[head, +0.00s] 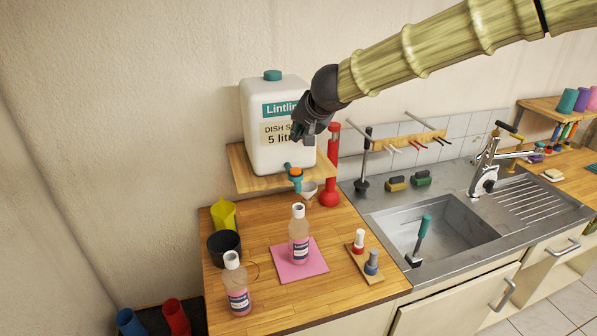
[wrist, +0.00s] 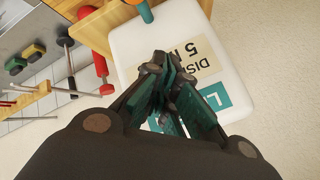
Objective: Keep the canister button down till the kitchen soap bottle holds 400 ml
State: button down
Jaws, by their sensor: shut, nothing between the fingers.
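The white canister (head: 262,150) with a teal cap and a dish soap label stands on a small wooden shelf. Its teal tap has an orange button (head: 295,172) on top; part of the tap shows at the top of the wrist view (wrist: 145,10). A clear bottle (head: 299,248) with pink liquid stands upright on a pink mat (head: 285,272) below the tap. A similar bottle (head: 236,290) stands at the front left. Labels are too small to read. My gripper (head: 297,132) is shut and empty in front of the canister's label, above the button; its fingers also show in the wrist view (wrist: 160,68).
A red pump-like tool (head: 331,175) stands right of the shelf (head: 240,175). A black pot (head: 224,246) and yellow jug (head: 224,213) stand left. A wooden holder (head: 366,264) with two small bottles is right of the mat. The sink (head: 440,235) lies further right.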

jog(key=b, duration=0.2)
send_over(299, 169)
jog(key=f, duration=0.5)
jog(key=shift+w, duration=0.25)
jog(key=shift+f+b, duration=0.95)
jog(key=shift+b, duration=0.65)
jog(key=shift+s+f+b, duration=0.15)
jog(key=shift+f+b, duration=0.75)
jog(key=shift+b, duration=1.2)
dwell(3.3)
